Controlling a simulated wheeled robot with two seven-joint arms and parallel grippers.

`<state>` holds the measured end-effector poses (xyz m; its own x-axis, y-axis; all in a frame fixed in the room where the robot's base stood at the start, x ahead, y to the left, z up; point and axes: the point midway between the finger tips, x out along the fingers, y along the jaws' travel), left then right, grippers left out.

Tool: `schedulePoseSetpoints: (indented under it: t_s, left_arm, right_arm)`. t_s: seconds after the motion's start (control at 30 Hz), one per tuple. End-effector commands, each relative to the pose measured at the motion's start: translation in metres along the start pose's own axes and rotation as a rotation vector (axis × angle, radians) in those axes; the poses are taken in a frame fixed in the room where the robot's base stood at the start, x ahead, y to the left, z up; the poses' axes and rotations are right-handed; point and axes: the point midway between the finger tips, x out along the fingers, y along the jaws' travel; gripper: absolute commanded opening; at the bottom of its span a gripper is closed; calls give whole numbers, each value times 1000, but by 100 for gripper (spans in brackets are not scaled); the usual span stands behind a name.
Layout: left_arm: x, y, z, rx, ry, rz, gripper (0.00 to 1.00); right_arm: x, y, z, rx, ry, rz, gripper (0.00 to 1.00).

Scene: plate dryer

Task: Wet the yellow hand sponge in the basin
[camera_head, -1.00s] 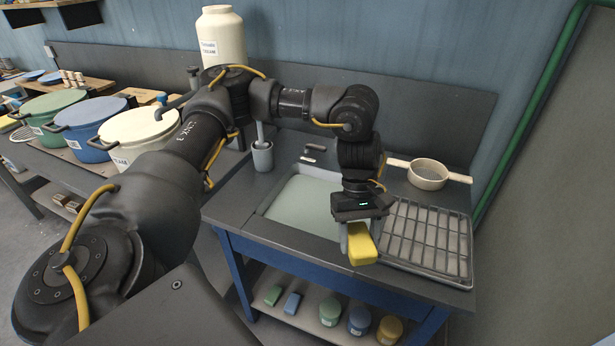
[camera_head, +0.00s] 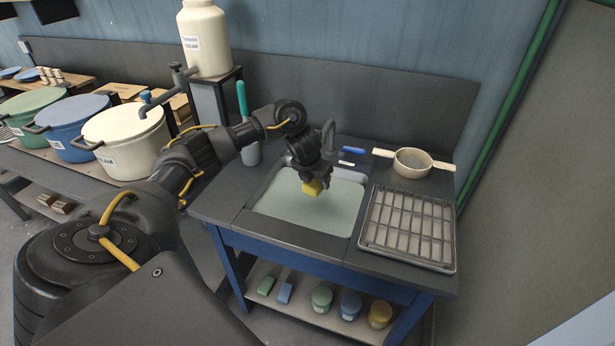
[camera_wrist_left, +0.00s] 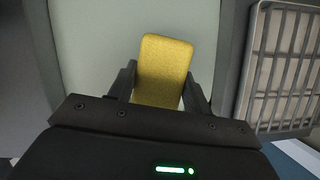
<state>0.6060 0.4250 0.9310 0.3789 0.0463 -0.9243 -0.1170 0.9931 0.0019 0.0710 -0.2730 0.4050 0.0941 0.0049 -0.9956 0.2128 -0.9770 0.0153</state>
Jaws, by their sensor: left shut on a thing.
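The yellow hand sponge (camera_head: 313,187) is held in my left gripper (camera_head: 315,180), which is shut on it and points down over the basin (camera_head: 290,230). The basin is a sink with a pale greenish surface inside, set in the dark counter. In the left wrist view the sponge (camera_wrist_left: 162,70) sits between the two fingers, with the pale basin behind it. I cannot tell whether the sponge touches the water. My right gripper is not in view.
A grey faucet (camera_head: 328,138) stands at the basin's back edge. A wire drying rack (camera_head: 408,228) lies right of the basin, and a white strainer (camera_head: 412,161) sits behind it. A cup holding a green-handled tool (camera_head: 243,105) stands back left. Large pots (camera_head: 125,140) stand at left.

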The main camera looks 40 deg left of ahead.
Motion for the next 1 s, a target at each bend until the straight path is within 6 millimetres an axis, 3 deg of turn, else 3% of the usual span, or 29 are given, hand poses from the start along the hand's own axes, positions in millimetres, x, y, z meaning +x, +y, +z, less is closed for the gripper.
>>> schedulePoseSetpoints:
  t_s: [0.1,0.23,0.57,1.0]
  left_arm:
    - [6,24,-4,-140,1,57,26]
    - [8,34,-5,-201,-1,82,26]
    - [14,34,-8,-205,-1,83,26]
    - [50,33,-22,-203,-1,82,26]
  right_arm:
    - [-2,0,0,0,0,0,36]
    - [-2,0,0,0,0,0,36]
    - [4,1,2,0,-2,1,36]
    - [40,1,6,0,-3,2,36]
